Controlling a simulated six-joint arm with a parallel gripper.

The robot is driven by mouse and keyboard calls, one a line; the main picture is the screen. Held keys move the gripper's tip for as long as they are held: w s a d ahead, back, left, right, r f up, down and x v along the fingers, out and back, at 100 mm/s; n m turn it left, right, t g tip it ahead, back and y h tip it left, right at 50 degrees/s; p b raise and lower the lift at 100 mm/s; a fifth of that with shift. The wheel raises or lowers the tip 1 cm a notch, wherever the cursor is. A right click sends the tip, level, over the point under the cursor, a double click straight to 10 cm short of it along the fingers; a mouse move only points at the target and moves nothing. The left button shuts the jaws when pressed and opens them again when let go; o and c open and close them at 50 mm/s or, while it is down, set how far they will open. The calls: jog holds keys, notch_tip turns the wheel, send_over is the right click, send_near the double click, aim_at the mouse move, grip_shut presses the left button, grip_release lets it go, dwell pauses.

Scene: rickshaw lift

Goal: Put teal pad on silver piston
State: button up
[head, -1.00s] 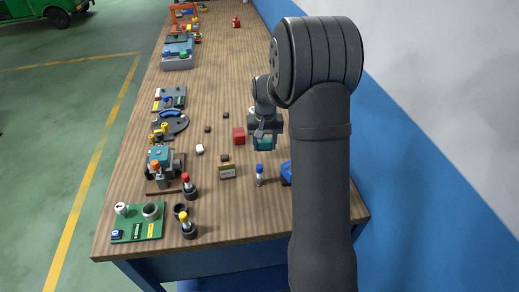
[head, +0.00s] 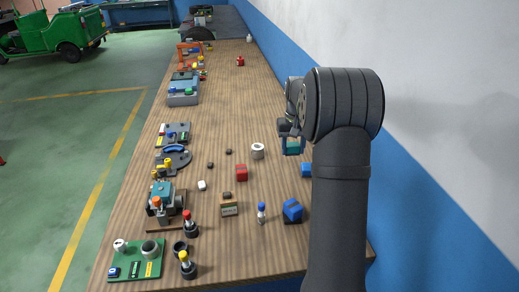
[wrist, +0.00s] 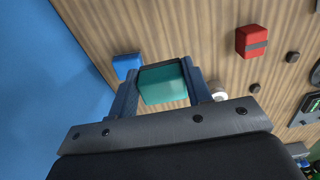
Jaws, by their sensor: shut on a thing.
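My gripper (head: 290,143) is shut on the teal pad (head: 293,148) and holds it above the right side of the wooden table. In the wrist view the teal pad (wrist: 163,84) sits between the two fingers. A pale grey-white cylinder (head: 258,151), which looks like the silver piston, stands upright on the table to the left of my gripper. It also shows in the wrist view (wrist: 217,92), partly hidden behind a finger. The pad and the cylinder are apart.
A red block (head: 241,173) is in front of the cylinder. Blue blocks (head: 292,210) (head: 306,170) lie near the right edge, by the wall. A blue-topped bottle (head: 261,213) and a small labelled box (head: 229,208) stand nearer.

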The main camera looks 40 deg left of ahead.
jog(key=w+a+r, duration=0.2)
jog(key=w+a, duration=0.5)
jog(key=w, duration=0.1)
send_over(258, 148)
jog(key=shift+n, duration=0.3)
notch_tip(258, 148, down, 6)
jog(key=shift+d+f, duration=0.1)
jog(key=shift+f, duration=2.15)
jog(key=shift+f, duration=0.15)
jog(key=o, duration=1)
jog(key=shift+r, duration=3.9)
